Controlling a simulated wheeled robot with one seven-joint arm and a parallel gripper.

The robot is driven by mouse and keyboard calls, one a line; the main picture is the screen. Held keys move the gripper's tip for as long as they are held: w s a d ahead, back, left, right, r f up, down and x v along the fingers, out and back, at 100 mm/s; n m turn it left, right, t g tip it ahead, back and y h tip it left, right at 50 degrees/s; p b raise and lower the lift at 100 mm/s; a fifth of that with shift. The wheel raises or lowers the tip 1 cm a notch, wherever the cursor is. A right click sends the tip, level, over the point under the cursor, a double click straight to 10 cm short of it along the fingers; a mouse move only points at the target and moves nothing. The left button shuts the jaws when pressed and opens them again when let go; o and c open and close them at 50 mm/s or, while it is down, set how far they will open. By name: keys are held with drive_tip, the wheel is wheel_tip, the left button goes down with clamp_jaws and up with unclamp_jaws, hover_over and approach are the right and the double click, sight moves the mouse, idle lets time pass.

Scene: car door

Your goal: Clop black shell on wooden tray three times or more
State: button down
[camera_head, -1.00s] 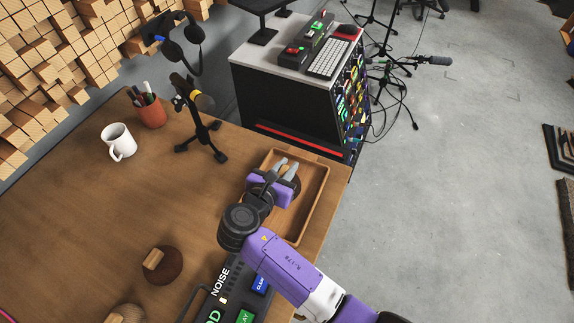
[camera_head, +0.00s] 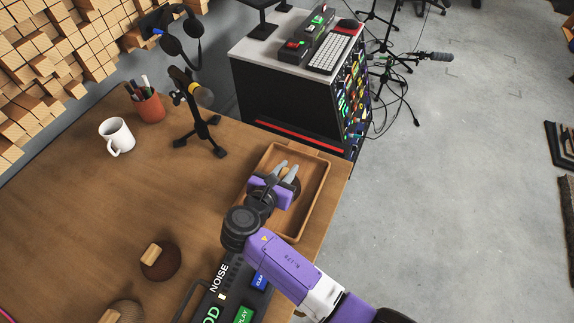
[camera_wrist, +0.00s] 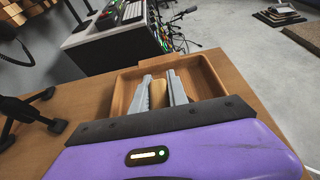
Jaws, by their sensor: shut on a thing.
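The wooden tray (camera_head: 318,190) is a shallow rectangle at the table's right corner; it also shows in the wrist view (camera_wrist: 210,76). My gripper (camera_head: 285,173) is over the tray, its two grey fingers shut on the wooden handle of the black shell (camera_head: 294,187). The shell's dark rounded edge shows just past the fingers in the head view. In the wrist view the tan handle (camera_wrist: 158,94) stands between my fingers (camera_wrist: 160,90), and the dark part is hidden. I cannot tell whether the shell touches the tray floor.
A brown shell with a wooden handle (camera_head: 160,260) and a lighter one (camera_head: 124,312) lie on the table at lower left. A button box (camera_head: 228,300) sits below the tray. A microphone stand (camera_head: 202,125), white mug (camera_head: 117,136) and pen cup (camera_head: 149,106) stand at upper left.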

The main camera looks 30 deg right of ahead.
drive_tip(key=shift+f, duration=0.5)
drive_tip(key=shift+r, duration=0.1)
drive_tip(key=shift+r, duration=0.1)
wheel_tip(320, 180, up, 5)
drive_tip(key=p, duration=0.6)
wheel_tip(320, 180, down, 5)
drive_tip(key=b, duration=0.3)
drive_tip(key=shift+f, duration=0.2)
drive_tip(key=shift+r, duration=0.1)
drive_tip(key=shift+r, duration=0.1)
